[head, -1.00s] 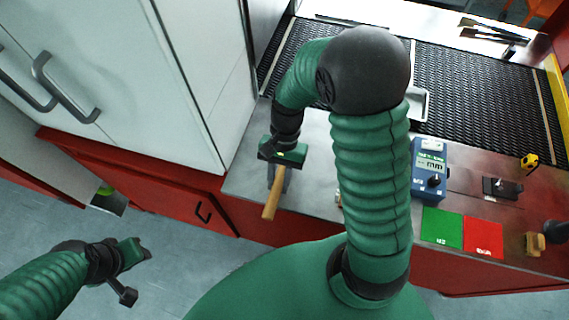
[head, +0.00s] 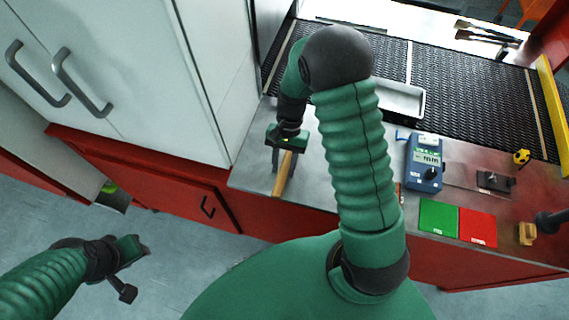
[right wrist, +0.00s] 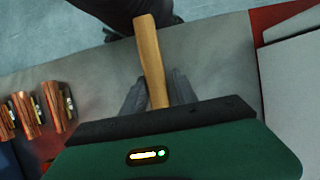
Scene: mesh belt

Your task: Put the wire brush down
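The wire brush (head: 281,182) shows as a pale wooden handle in my right gripper (head: 284,166); its bristle end is hidden by the gripper. In the right wrist view the handle (right wrist: 151,55) lies between the two dark fingers (right wrist: 155,95), which flank it closely and appear shut on it. The handle's end points toward the counter's front edge. I cannot tell whether the brush touches the counter. My left gripper (head: 128,272) is low at left over the floor, with nothing visible in it; its opening is unclear.
The metal counter (head: 248,168) has free room around the right gripper. To the right are a blue meter (head: 425,165), a green pad (head: 438,215) and a red pad (head: 477,227). Behind runs the black mesh belt (head: 450,110) with a metal tray (head: 398,98). A white cabinet (head: 150,90) stands at left.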

